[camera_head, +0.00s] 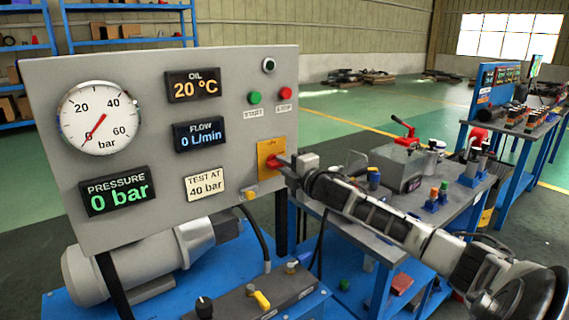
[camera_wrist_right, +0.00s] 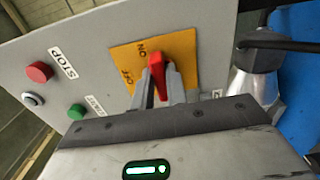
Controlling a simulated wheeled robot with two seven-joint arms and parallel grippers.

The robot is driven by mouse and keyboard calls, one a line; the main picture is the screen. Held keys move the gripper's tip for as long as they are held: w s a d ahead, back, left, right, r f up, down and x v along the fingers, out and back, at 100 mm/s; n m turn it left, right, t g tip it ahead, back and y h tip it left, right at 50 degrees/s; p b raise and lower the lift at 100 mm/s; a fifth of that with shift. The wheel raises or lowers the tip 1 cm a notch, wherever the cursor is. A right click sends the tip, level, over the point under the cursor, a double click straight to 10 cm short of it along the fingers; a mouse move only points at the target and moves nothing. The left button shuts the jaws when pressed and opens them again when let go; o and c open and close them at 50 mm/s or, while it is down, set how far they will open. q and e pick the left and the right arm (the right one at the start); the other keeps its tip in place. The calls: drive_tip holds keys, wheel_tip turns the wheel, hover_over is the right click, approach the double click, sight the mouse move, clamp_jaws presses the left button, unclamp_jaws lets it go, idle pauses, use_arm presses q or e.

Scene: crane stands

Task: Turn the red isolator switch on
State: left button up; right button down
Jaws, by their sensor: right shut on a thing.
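The red isolator switch (camera_head: 272,162) sits on a yellow plate at the lower right of the grey panel. In the right wrist view its red handle (camera_wrist_right: 156,64) stands on the yellow plate (camera_wrist_right: 187,58), beside the printed ON and OFF labels. I cannot tell for sure which label the handle points to. My right gripper (camera_head: 284,164) reaches in from the right, its fingers (camera_wrist_right: 159,84) on either side of the handle and shut on it. The fingers hide part of the handle. My left gripper is not in view.
The panel (camera_head: 228,120) carries a pressure gauge (camera_head: 99,118), displays reading 0 bar, 20 °C and 0 L/min, and a green start button (camera_head: 254,98) and red stop button (camera_head: 286,94). A workbench (camera_head: 365,236) with tools stands under my right arm.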

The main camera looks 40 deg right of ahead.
idle(0.5)
drive_tip(key=c, duration=1.4)
unclamp_jaws()
drive_tip(key=shift+s+f, duration=0.15)
drive_tip(key=shift+s, duration=0.3)
drive_tip(key=s+a, duration=0.1)
drive_tip(key=s, duration=1.4)
drive_tip(key=shift+a, duration=0.35)
